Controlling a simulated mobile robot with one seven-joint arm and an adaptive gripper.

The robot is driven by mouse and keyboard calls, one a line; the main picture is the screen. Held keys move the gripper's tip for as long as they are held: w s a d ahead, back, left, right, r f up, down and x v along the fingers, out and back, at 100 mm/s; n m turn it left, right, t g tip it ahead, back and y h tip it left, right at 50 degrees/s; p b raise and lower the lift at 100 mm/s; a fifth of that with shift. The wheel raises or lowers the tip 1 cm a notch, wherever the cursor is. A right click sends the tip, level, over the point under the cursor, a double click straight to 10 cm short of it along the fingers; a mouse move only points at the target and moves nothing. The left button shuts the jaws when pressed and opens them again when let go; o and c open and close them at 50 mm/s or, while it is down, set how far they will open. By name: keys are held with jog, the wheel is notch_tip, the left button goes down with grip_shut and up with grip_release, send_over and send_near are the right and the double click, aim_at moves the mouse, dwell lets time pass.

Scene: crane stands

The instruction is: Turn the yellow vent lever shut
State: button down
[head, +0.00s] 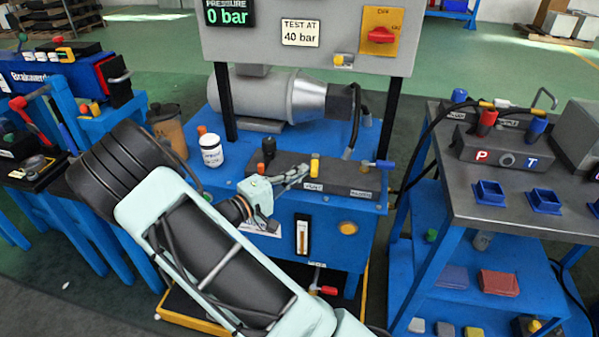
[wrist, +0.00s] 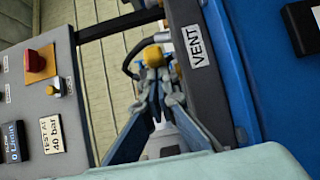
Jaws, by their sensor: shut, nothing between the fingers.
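The yellow vent lever (head: 315,165) stands on the dark block on top of the blue bench, above a white VENT label (head: 313,187). In the wrist view its rounded yellow end (wrist: 153,56) shows just beyond my fingertips, with the VENT label (wrist: 195,46) beside it. My gripper (head: 303,171) is shut and empty, its tips close to the left side of the lever in the head view. My gripper (wrist: 154,78) hides part of the lever's lower end in the wrist view. I cannot tell whether the tips touch it.
A blue-handled valve (head: 380,164) is right of the lever, and a black knob (head: 268,146) is left. A white jar (head: 211,150) and a motor (head: 275,97) stand behind. The grey panel (head: 260,45) overhangs, reading 0 bar. A side table (head: 460,200) stands right.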

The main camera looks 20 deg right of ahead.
aim_at(315, 175)
jog(key=shift+s+d+t, duration=0.1)
jog(key=shift+t, duration=0.2)
jog(key=shift+s+d+n+t+y, duration=0.35)
jog(key=shift+n+t+y, duration=0.05)
jog(key=shift+n+t, duration=0.25)
jog(key=shift+s+d+n+t+y, duration=0.3)
jog(key=shift+n+t+y, duration=0.1)
jog(key=shift+n+t, duration=0.2)
jog(key=shift+s+d, duration=0.5)
jog(key=shift+d, duration=0.4)
jog(key=shift+s+d+b, duration=0.3)
jog(key=shift+d+b, duration=0.35)
jog(key=shift+d, duration=0.3)
jog(key=shift+d+b, duration=0.55)
jog(key=shift+d, duration=0.75)
jog(key=shift+w+d+b, duration=0.15)
jog(key=shift+d+b, duration=0.3)
jog(key=shift+d, duration=0.35)
jog(key=shift+w+d+b, duration=0.35)
jog(key=shift+d, duration=0.3)
jog(key=shift+d+r, duration=0.1)
